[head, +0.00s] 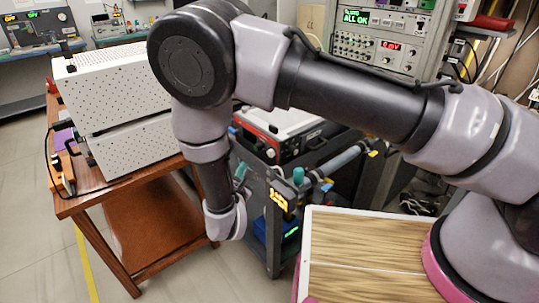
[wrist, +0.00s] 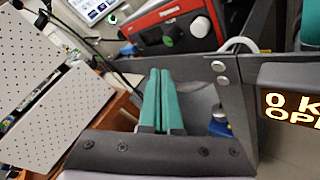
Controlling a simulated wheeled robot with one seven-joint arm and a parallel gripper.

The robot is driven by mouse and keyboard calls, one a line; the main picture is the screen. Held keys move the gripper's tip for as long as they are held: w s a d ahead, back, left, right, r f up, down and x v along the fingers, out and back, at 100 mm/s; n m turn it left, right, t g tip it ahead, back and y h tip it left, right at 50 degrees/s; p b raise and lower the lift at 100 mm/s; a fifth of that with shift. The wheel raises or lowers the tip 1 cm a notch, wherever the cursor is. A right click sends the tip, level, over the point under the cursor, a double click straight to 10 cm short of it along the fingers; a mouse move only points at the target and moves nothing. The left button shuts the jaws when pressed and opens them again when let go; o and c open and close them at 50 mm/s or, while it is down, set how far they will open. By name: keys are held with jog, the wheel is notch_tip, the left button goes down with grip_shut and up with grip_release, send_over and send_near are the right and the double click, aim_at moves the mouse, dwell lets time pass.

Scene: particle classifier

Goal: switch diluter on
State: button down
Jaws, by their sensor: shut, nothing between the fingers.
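No label reading "diluter" is legible, so I cannot tell for sure which unit it is. A red-fronted instrument with a pale top (head: 285,125) sits on the dark cart in the middle of the head view. The fingertips appear below the red front, and I see no clear contact. In the head view the gripper (head: 240,172) is beside the cart, partly hidden by my arm.
A white perforated cabinet (head: 125,125) stands on a wooden table (head: 130,185) at left. A cart-mounted orange display (head: 279,199) also shows at right in the wrist view (wrist: 290,105). An instrument rack (head: 385,45) stands behind my arm. Floor at far left is clear.

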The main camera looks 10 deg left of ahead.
aim_at(269, 154)
jog(key=w+d, duration=0.4)
jog(key=w, duration=0.1)
jog(key=shift+w+d, duration=0.25)
jog(key=shift+d, duration=0.1)
jog(key=shift+w+d, duration=0.1)
dwell(1.8)
jog(key=shift+w+d, duration=0.2)
jog(key=shift+w+d, duration=0.15)
jog(key=shift+w, duration=0.1)
dwell(0.5)
jog(key=shift+w+d, duration=0.45)
jog(key=shift+d, duration=0.3)
jog(key=shift+f, duration=0.1)
jog(key=shift+s, duration=0.1)
dwell(0.4)
